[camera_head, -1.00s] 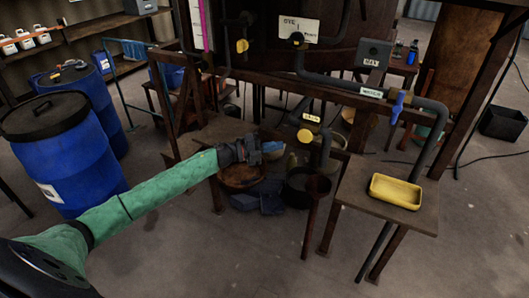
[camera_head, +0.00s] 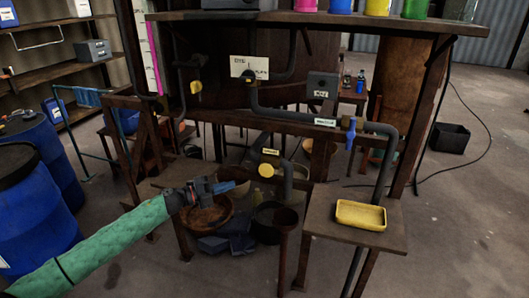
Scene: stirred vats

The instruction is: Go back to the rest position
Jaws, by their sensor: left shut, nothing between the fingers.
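My left arm, in a green sleeve, comes in from the lower left. Its dark left gripper (camera_head: 222,187) is shut and empty. In the picture it shows in front of the low stand and just above a brown bowl (camera_head: 208,214); I cannot tell the gap between them. My right gripper is not in view.
A rusty frame with pipes, a blue-handled valve (camera_head: 351,134) and a grey box (camera_head: 322,86) stands ahead. A yellow tray (camera_head: 361,215) sits on a small table (camera_head: 323,228) at right. Blue drums (camera_head: 38,222) stand at left. A dark bucket (camera_head: 273,222) is under the pipes.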

